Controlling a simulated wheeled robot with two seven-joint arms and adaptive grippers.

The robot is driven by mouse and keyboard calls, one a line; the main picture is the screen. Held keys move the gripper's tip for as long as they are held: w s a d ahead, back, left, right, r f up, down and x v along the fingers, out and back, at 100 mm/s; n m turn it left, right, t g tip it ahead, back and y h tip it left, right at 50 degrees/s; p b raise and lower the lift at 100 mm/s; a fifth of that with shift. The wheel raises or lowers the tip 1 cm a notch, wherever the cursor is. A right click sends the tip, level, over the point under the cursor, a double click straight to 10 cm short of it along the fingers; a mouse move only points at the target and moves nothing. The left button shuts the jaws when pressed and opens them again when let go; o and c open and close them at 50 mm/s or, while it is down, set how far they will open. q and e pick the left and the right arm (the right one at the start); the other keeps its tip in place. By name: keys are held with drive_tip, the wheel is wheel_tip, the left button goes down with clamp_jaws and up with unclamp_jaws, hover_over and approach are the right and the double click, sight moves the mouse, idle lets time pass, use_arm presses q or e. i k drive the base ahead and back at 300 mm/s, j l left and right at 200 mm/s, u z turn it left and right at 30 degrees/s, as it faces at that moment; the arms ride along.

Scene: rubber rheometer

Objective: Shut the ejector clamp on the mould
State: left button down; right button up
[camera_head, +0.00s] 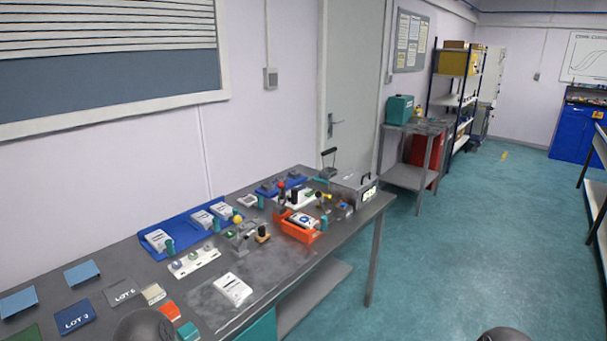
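A small grey metal fixture (240,239) with an upright yellow ball knob stands mid-bench; a black-and-wood knob sits just right of it. Farther back, a cluster of small levers with red, black and yellow knobs stands behind an orange bin (300,234). A black-handled lever (329,153) rises at the far end of the bench. I cannot tell for sure which is the ejector clamp or the mould, nor whether any clamp is open or shut. Neither gripper shows; only rounded dark parts of my arms appear at the bottom edge.
The grey bench (345,240) runs along the wall. A blue tray (187,232) holds white packets. A white plate (194,263) with round buttons and a white card (233,289) lie in front. A grey handled box (352,188) stands at the far end. The right floor is clear.

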sight(279, 185)
drive_tip(key=i+l, duration=0.7)
drive_tip(key=i, duration=0.25)
drive_tip(key=j+u, duration=0.05)
